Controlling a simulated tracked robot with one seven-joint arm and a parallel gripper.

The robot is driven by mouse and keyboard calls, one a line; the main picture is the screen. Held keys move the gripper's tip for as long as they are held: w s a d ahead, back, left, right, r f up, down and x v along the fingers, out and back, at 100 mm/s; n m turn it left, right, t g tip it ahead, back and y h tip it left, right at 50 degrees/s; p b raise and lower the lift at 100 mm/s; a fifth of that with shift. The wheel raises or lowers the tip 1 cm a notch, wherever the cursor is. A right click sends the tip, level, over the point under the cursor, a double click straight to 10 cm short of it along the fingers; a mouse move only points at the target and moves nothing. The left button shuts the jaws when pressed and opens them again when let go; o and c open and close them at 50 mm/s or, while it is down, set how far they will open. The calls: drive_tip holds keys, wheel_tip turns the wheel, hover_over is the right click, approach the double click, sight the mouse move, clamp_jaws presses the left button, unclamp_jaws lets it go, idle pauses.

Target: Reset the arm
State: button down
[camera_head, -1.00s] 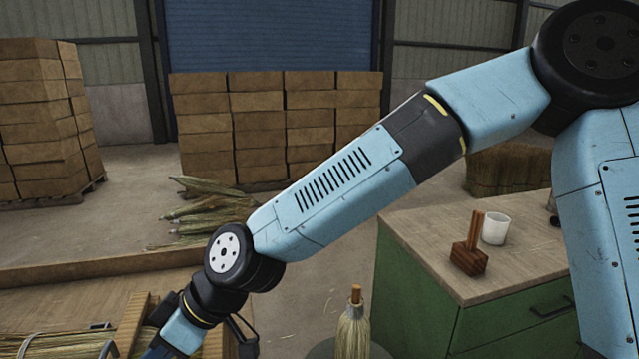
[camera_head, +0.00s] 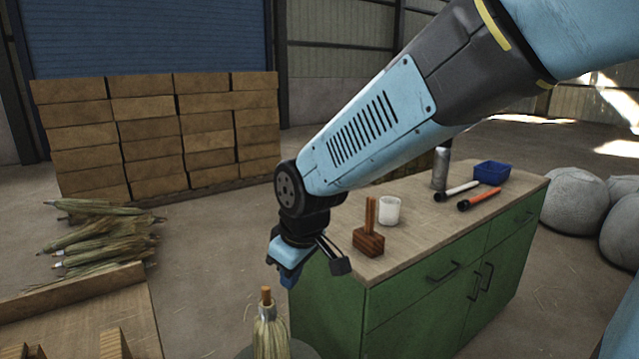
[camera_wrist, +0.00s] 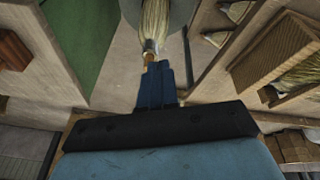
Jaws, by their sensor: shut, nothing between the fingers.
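My arm crosses the upper right of the head view, bent down at the wrist. My gripper (camera_head: 287,277) hangs above and just beyond the broom (camera_head: 268,331), in front of the green cabinet's left end. In the wrist view my gripper (camera_wrist: 157,72) has its blue fingers together, with nothing held. There the broom (camera_wrist: 155,22) and its wooden handle end appear right past the fingertips; I cannot tell from this whether they touch. The broom stands upright with its bristle bundle below a short brown handle.
Stacked cartons (camera_head: 160,135) and loose straw bundles (camera_head: 100,235) lie behind left. Grey sacks (camera_head: 575,200) stand right.

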drive_tip(key=s+d+r+m+t, duration=0.1)
drive_tip(key=s+d+r+m, duration=0.1)
drive_tip(key=d, duration=0.7)
drive_tip(key=s+d+r+m+t+h, duration=0.1)
drive_tip(key=s+d+r+m, duration=0.2)
drive_tip(key=d, duration=0.7)
drive_tip(key=s+d+r+m+h, duration=0.1)
drive_tip(key=d+r+m, duration=0.4)
drive_tip(key=d, duration=0.5)
drive_tip(key=shift+s+r+m+t, duration=0.3)
drive_tip(key=shift+s+m+t, duration=0.1)
drive_tip(key=shift+s+m, duration=0.4)
drive_tip(key=shift+a, duration=0.15)
